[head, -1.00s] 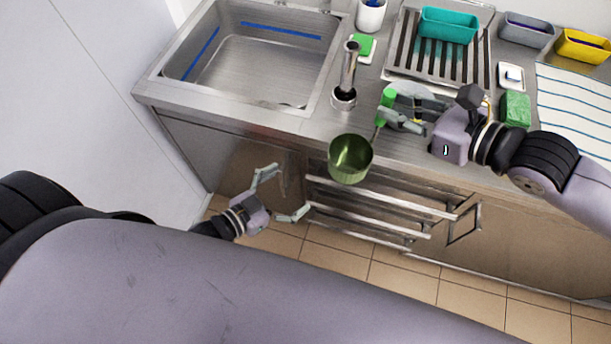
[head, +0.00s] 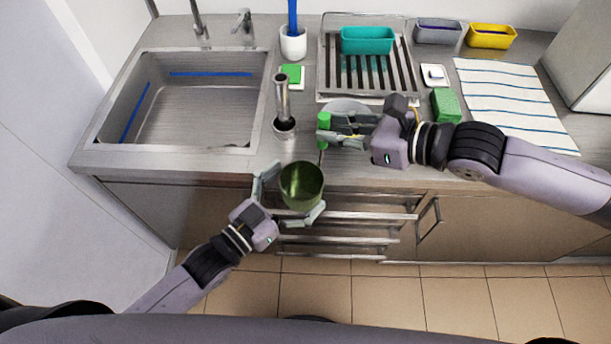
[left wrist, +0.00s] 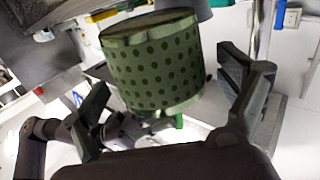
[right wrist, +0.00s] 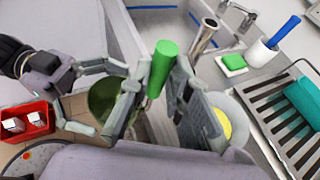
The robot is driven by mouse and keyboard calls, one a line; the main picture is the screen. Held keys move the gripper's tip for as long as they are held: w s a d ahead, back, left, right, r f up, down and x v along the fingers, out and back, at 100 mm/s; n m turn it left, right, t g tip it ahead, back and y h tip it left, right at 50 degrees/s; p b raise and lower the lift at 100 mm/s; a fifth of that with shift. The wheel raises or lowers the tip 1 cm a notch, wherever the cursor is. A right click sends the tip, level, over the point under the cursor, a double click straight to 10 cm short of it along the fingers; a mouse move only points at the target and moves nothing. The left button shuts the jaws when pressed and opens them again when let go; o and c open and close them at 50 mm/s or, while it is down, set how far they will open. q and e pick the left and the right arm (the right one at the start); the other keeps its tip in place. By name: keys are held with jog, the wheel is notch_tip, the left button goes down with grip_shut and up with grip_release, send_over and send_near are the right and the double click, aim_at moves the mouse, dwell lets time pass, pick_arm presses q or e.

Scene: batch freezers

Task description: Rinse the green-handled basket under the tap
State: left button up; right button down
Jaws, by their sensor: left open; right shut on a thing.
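The basket (head: 302,188), a dark green perforated cup, hangs in front of the counter edge, right of the sink. My right gripper (head: 350,131) is shut on its bright green handle (right wrist: 162,68), above the counter. My left gripper (head: 288,194) is open, with one finger on each side of the basket. In the left wrist view the basket (left wrist: 152,68) sits between the spread fingers, with a gap at the right finger. Contact at the left finger is unclear. The tap (head: 197,22) stands behind the steel sink (head: 190,112), away from the basket.
A metal cylinder tool (head: 283,105) stands on the counter between sink and handle. Behind are a white cup with a blue-handled tool (head: 293,42), a green sponge (head: 292,74) and a drain rack (head: 325,80). A green block (head: 445,105) lies near my right arm. Drawer handles (head: 350,216) protrude below.

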aim_at(315, 170)
pick_arm(q)
jog(key=shift+x, duration=1.65)
jog(key=shift+s, duration=0.1)
jog(key=shift+c, duration=0.5)
jog(key=c, duration=1.2)
pick_arm(e)
jog(key=c, duration=1.4)
grip_release()
pick_arm(q)
jog(key=shift+r, duration=0.1)
pick_arm(e)
jog(key=shift+v, duration=3.65)
